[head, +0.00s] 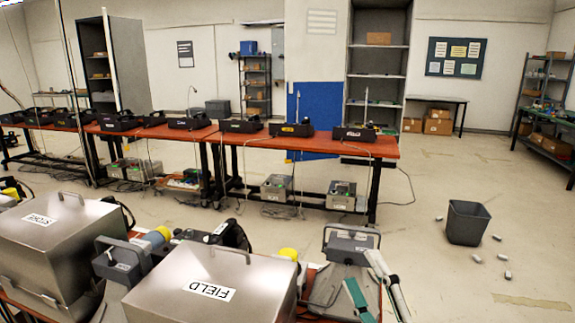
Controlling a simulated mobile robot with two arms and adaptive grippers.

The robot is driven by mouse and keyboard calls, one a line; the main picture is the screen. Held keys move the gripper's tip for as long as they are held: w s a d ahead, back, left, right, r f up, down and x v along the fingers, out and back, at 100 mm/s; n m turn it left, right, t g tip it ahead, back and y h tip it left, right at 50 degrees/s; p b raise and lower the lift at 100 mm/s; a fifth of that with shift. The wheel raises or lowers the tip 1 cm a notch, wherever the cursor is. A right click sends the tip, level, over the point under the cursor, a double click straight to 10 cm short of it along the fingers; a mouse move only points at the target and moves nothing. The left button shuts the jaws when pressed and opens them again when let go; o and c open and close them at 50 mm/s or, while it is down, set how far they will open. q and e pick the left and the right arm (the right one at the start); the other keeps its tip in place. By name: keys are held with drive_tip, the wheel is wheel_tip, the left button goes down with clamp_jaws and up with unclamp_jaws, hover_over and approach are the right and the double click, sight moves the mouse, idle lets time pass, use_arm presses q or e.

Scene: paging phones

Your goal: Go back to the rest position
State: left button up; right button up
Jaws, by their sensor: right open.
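My right gripper (385,277) is low in the head view, right of centre, beside the near worktable's right end. It is open, and nothing shows between its fingers. My left gripper is not clearly in view. A metal case labelled FIELD (245,268) and another labelled STORE (88,208) stand on the near worktable. A grey handled device (350,243) stands close to my right gripper.
Red benches (225,138) carry several black paging phones (291,129) across the middle. A dark waste bin (467,222) stands on the floor at right, with several small cylinders around it. Floor between the worktable and benches is mostly open.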

drive_tip(key=s+d+f+m+g+h, duration=0.3)
drive_tip(key=d+f+m+g+h, duration=0.15)
drive_tip(key=f+m, duration=0.4)
drive_tip(key=s+d+f+m+g+h, duration=0.25)
drive_tip(key=d+f+m+h, duration=0.3)
drive_tip(key=f, duration=0.65)
drive_tip(key=s+a+f+m+g+y, duration=0.2)
drive_tip(key=s+f+g, duration=0.4)
drive_tip(key=s, duration=0.4)
drive_tip(key=s+a+f+m+g+y, duration=0.15)
drive_tip(key=s+f+g, duration=0.25)
drive_tip(key=s+f, duration=0.5)
wheel_tip(320, 180, down, 24)
drive_tip(key=s+g, duration=0.2)
drive_tip(key=s+d+f, duration=0.3)
drive_tip(key=s+f, duration=1.4)
drive_tip(key=shift+d+g+h, duration=0.15)
drive_tip(key=shift+g+h, duration=0.2)
drive_tip(key=shift+g, duration=0.05)
